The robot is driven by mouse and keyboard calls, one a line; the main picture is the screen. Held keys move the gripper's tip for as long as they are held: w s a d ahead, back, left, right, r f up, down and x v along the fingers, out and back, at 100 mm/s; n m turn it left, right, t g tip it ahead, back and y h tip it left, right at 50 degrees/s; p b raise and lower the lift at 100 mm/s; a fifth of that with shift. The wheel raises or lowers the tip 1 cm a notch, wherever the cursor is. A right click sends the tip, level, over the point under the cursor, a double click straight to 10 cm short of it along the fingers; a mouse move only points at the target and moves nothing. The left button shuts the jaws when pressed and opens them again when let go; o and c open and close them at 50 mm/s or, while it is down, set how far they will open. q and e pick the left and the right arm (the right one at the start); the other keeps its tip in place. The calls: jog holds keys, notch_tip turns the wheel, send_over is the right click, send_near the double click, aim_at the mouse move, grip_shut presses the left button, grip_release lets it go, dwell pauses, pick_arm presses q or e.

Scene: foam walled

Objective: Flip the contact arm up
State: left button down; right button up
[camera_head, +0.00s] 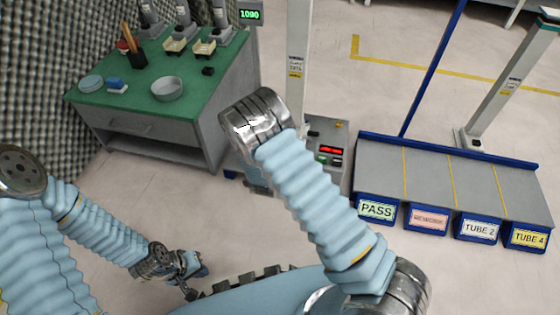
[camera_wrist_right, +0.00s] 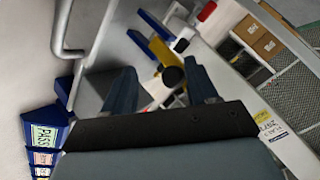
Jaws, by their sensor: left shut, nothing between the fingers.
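A grey test box with a red display (camera_head: 331,150) stands in the middle of the head view, partly hidden behind my right arm. In the right wrist view a yellow piece (camera_wrist_right: 160,50) with a dark round knob (camera_wrist_right: 173,76) lies ahead between my fingers; it may be the contact arm, but I cannot tell whether it is raised. My right gripper (camera_wrist_right: 162,69) is open, its two blue fingers apart on either side of the knob, with no clear contact. In the head view its fingers are hidden. My left gripper (camera_head: 192,284) is shut and empty, low at the left.
A green-topped bench (camera_head: 135,105) with a grey dish (camera_head: 168,89) stands at the back left. A grey sorting table (camera_head: 430,175) with labelled blue bins (camera_head: 428,220) is at the right. A white post (camera_head: 298,60) rises behind the box. Floor is clear between the bench and my left arm.

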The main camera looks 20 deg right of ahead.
jog(key=p+v, duration=0.2)
jog(key=v, duration=1.1)
jog(key=s+a+f+n+g+y, duration=0.1)
jog(key=s+f+n+g+y, duration=0.4)
jog(key=s, duration=0.3)
jog(key=s+f+n+g+y, duration=0.3)
jog(key=s+f+n+y, duration=0.15)
jog(key=s+n, duration=0.3)
notch_tip(320, 180, up, 12)
jog(key=s+a+n+p, duration=0.1)
jog(key=s+p, duration=0.1)
jog(key=p, duration=1)
jog(key=shift+s+a+p, duration=0.2)
jog(key=shift+p, duration=0.2)
